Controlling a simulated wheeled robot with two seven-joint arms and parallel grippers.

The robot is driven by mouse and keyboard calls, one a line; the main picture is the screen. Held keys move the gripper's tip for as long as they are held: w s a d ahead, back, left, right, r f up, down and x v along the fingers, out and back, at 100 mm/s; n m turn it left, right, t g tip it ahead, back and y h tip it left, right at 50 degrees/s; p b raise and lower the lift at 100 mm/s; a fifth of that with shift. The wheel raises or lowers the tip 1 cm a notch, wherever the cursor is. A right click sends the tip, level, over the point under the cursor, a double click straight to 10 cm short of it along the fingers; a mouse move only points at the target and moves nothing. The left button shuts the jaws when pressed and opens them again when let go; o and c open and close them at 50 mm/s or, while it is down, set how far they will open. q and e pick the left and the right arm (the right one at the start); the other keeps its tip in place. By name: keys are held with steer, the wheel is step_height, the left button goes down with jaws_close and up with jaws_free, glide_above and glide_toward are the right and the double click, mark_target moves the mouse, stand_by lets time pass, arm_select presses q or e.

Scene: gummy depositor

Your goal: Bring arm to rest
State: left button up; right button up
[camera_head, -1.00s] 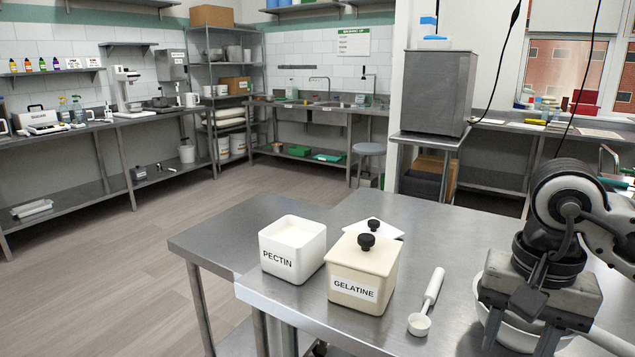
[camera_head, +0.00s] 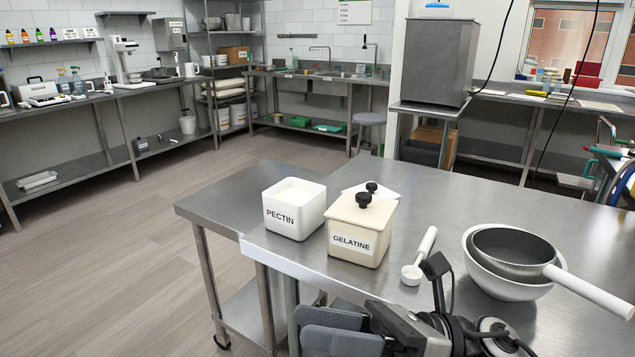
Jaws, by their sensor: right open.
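My right gripper (camera_head: 326,329) is at the bottom edge of the head view, in front of the steel table. It points left, its two grey fingers are apart, and nothing shows between them. Part of my right arm is cut off by the lower edge. My left gripper is not in view. On the table behind my right gripper stand the open white PECTIN box (camera_head: 290,222) and the cream GELATINE box (camera_head: 356,242) with its lid on. A white scoop (camera_head: 412,272) lies right of them.
A white bowl (camera_head: 480,277) with a grey pan (camera_head: 515,252) in it stands on the steel table (camera_head: 450,205) at right; the pan's handle points right. A white lid (camera_head: 382,188) lies behind the GELATINE box. The table's back middle is clear.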

steer(key=w+d+f+m+t+h, duration=0.2)
steer(key=d+f+m+t+h, duration=0.15)
steer(key=m+t, duration=0.45)
steer(key=w+d+f+m+t+h, duration=0.2)
steer(key=w+f+m+t+h, duration=0.15)
steer(key=m, duration=0.95)
steer(key=w+d+f+m+t+h, duration=0.25)
steer(key=f+m+t+h, duration=0.2)
steer(key=m+t, duration=0.4)
steer(key=s+d+f+m+g+h, duration=0.2)
steer(key=s+f+m+g+h, duration=0.1)
steer(key=s+f+m, duration=0.3)
steer(key=s+d+f+m+g+h, duration=0.3)
steer(key=f+m, duration=0.7)
steer(key=f, duration=0.4)
steer(key=s+g+h, duration=0.1)
steer(key=s+g, duration=0.1)
steer(key=s, duration=0.1)
steer(key=shift+d+f+g, duration=0.3)
steer(key=shift+f+g, duration=0.1)
